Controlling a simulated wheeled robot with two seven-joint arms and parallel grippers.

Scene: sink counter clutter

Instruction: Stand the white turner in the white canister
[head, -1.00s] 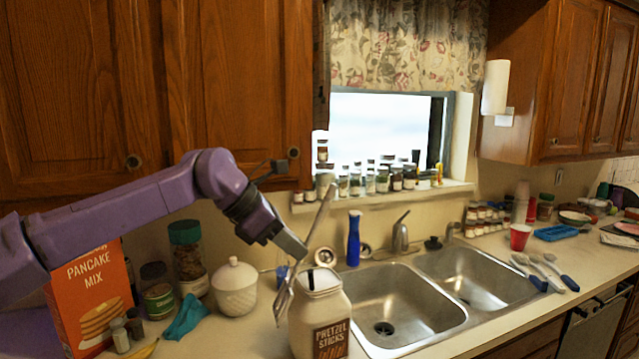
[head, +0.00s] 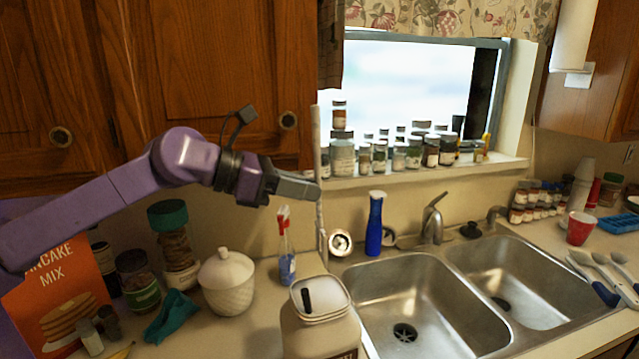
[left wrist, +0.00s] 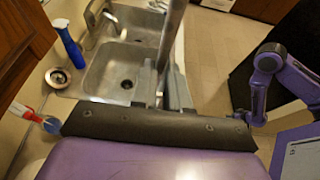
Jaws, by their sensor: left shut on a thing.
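The white turner (head: 317,140) stands nearly upright and edge-on in my left gripper (head: 314,190), which is shut on it around mid-length. In the left wrist view the turner (left wrist: 172,35) shows as a pale shaft rising between the fingers (left wrist: 166,90). The white canister (head: 320,332), a jar labelled as pretzel sticks, stands on the counter at the bottom centre of the head view. The turner's lower end hangs above and behind the canister's rim, apart from it. A dark upright shape shows at the canister's mouth; I cannot tell what it is.
The double sink (head: 405,295) lies to the right. Spice jars (head: 400,155) line the sill. A pancake mix box (head: 55,295) is at left.

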